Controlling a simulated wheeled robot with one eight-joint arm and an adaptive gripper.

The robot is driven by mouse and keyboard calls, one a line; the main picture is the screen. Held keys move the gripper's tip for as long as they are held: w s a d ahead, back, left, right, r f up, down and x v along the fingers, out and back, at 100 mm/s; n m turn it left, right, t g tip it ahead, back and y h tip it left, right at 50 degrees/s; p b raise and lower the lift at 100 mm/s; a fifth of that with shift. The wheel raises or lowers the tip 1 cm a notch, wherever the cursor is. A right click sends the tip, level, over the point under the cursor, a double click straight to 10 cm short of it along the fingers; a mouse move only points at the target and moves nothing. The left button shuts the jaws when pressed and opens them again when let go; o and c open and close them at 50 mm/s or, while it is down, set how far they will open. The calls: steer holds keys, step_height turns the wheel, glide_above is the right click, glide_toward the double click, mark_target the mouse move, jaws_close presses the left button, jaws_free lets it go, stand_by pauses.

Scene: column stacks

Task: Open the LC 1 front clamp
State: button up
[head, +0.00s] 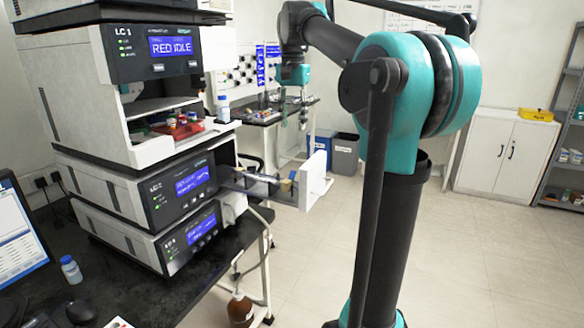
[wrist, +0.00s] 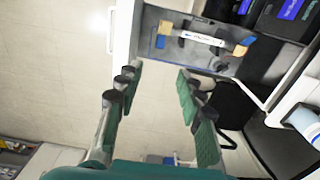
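A grey tray (head: 272,199) with a white front panel (head: 316,180) sticks out to the right of the instrument stack. A slim column lies along it, with a tan clamp block (head: 286,186) near the panel. In the wrist view, the pale, labelled column (wrist: 198,38) lies across the tray (wrist: 208,63), with a bluish fitting (wrist: 162,36) by the panel (wrist: 124,30) and a tan one (wrist: 242,47) at the other end. I cannot tell whether either clamp is open. My gripper (wrist: 158,78) is open and empty, apart from the column. In the head view, it hangs beyond the tray (head: 303,112).
A monitor (head: 22,235) and brown bottle (head: 240,308) stand left and below. Bins (head: 346,150) and a rear bench lie behind. The floor right of the tray is clear.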

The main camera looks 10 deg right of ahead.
mark_target(293, 173)
step_height(293, 173, down, 16)
steer(key=shift+r, duration=0.1)
stand_by(0.4)
jaws_close()
